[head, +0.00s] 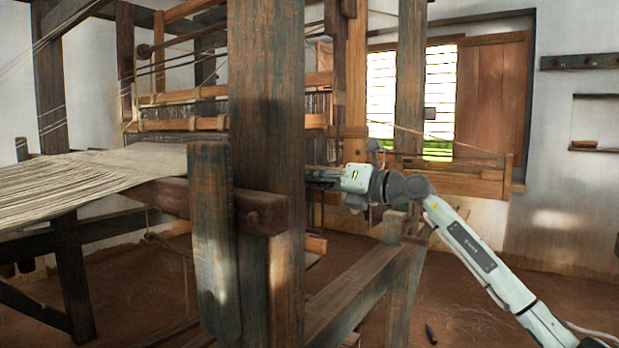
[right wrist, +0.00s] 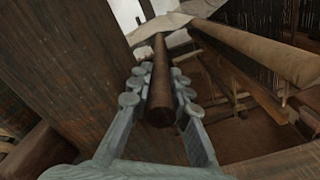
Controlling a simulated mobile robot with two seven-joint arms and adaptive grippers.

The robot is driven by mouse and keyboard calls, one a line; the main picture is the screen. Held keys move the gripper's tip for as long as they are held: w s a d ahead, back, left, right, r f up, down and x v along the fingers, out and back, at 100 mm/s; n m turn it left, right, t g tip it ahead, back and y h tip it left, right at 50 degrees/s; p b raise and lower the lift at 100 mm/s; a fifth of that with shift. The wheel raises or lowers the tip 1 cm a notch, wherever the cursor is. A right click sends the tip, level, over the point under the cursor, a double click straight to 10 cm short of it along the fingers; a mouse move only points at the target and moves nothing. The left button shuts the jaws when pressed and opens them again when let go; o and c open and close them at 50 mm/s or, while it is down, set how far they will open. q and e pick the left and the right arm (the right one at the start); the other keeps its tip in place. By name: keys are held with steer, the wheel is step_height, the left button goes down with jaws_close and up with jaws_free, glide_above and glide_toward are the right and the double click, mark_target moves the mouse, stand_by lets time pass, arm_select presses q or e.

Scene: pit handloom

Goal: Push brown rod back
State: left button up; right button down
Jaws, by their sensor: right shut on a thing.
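The brown rod (right wrist: 160,85) runs lengthwise through the middle of the right wrist view, its near end between my fingers and its far end at the pale cloth (right wrist: 182,24). My right gripper (right wrist: 157,78) is shut on the rod, one finger along each side. In the head view my right gripper (head: 322,176) reaches in from the right and its tip is partly hidden behind the thick wooden post (head: 266,110). I cannot make out the rod there. My left gripper is not in view.
The loom's woven cloth (head: 90,175) stretches to the left. A short upright post (head: 214,240) and a bench-like beam (head: 365,290) stand in front. In the right wrist view a tan beam (right wrist: 270,52) runs right of the rod. Floor at right is mostly clear.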

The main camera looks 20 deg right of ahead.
mark_target(327, 183)
steer(key=shift+s+a+f, duration=0.1)
steer(key=shift+a+f, duration=0.05)
steer(key=shift+a, duration=0.1)
steer(key=c, duration=1.7)
jaws_free()
steer(key=shift+c, duration=0.2)
steer(key=o, duration=0.3)
steer(key=shift+r, duration=0.2)
steer(key=shift+s+d, duration=0.1)
steer(key=shift+d, duration=0.05)
steer(key=v, duration=0.7)
steer(key=shift+s+d+f, duration=0.15)
steer(key=shift+s+d, duration=0.15)
steer(key=shift+f, duration=0.1)
